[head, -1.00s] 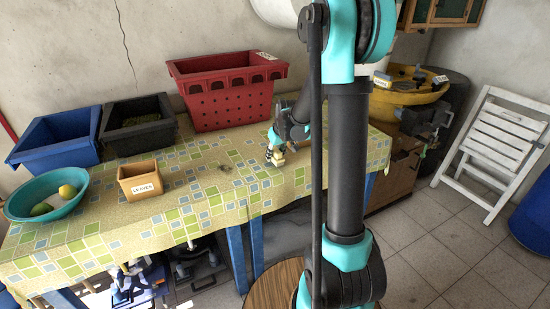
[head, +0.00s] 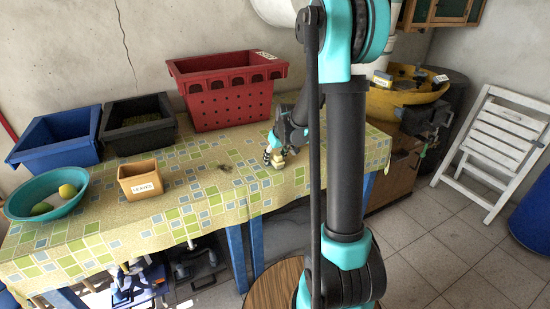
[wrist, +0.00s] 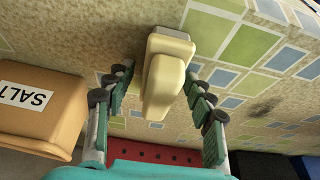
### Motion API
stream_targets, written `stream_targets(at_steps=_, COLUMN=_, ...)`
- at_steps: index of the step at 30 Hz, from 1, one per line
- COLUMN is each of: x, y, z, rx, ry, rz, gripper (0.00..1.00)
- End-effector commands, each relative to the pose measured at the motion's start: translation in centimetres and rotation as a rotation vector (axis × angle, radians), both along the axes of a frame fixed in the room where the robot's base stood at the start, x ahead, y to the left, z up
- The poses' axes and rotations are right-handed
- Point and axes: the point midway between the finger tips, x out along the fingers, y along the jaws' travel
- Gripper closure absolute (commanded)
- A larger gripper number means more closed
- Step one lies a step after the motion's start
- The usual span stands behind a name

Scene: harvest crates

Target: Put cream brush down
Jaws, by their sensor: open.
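The cream brush (wrist: 165,85) is between the spread fingers of my gripper (wrist: 160,92) in the wrist view, with visible gaps on both sides. Its wider end (wrist: 172,46) appears to rest on the patterned tablecloth (wrist: 240,38). In the head view the brush (head: 279,163) is a small cream shape on the table, beside my gripper (head: 272,156). My gripper is open and low over the cloth. The exact contact under the brush is hard to see.
A tan box labelled SALT (wrist: 40,115) stands close at the left in the wrist view. In the head view, a red crate (head: 230,100) stands behind, with a LEAVES box (head: 140,181) and teal bowl (head: 30,205) left. Cloth in front is clear.

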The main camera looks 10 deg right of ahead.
Motion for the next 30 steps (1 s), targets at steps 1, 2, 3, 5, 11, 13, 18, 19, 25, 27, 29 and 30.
stream_targets(at_steps=1, x=0.0, y=0.0, z=0.2, rx=0.0, ry=0.0, rz=0.0, gripper=0.46)
stream_targets(at_steps=2, x=-0.1, y=0.0, z=0.4, rx=0.0, ry=0.0, rz=0.0, gripper=0.46)
stream_targets(at_steps=3, x=-0.2, y=-0.1, z=0.7, rx=0.0, ry=0.0, rz=0.0, gripper=0.46)
stream_targets(at_steps=5, x=-0.4, y=-0.1, z=1.3, rx=0.0, ry=0.0, rz=0.0, gripper=0.46)
stream_targets(at_steps=11, x=-1.6, y=-0.5, z=4.2, rx=0.0, ry=0.0, rz=0.0, gripper=0.46)
stream_targets(at_steps=13, x=-2.1, y=-0.7, z=5.3, rx=0.0, ry=0.0, rz=0.0, gripper=0.46)
stream_targets(at_steps=18, x=-3.1, y=-1.0, z=8.0, rx=0.0, ry=0.0, rz=-0.001, gripper=0.46)
stream_targets(at_steps=19, x=-3.3, y=-1.1, z=8.4, rx=0.0, ry=0.0, rz=-0.001, gripper=0.46)
stream_targets(at_steps=25, x=-4.1, y=-1.4, z=10.5, rx=0.0, ry=0.0, rz=-0.001, gripper=0.46)
stream_targets(at_steps=27, x=-4.3, y=-1.4, z=10.9, rx=0.0, ry=0.0, rz=0.0, gripper=0.46)
stream_targets(at_steps=29, x=-4.5, y=-1.4, z=11.1, rx=0.0, ry=0.0, rz=-0.002, gripper=0.46)
stream_targets(at_steps=30, x=-5.0, y=-1.5, z=11.1, rx=0.0, ry=0.001, rz=-0.007, gripper=0.46)
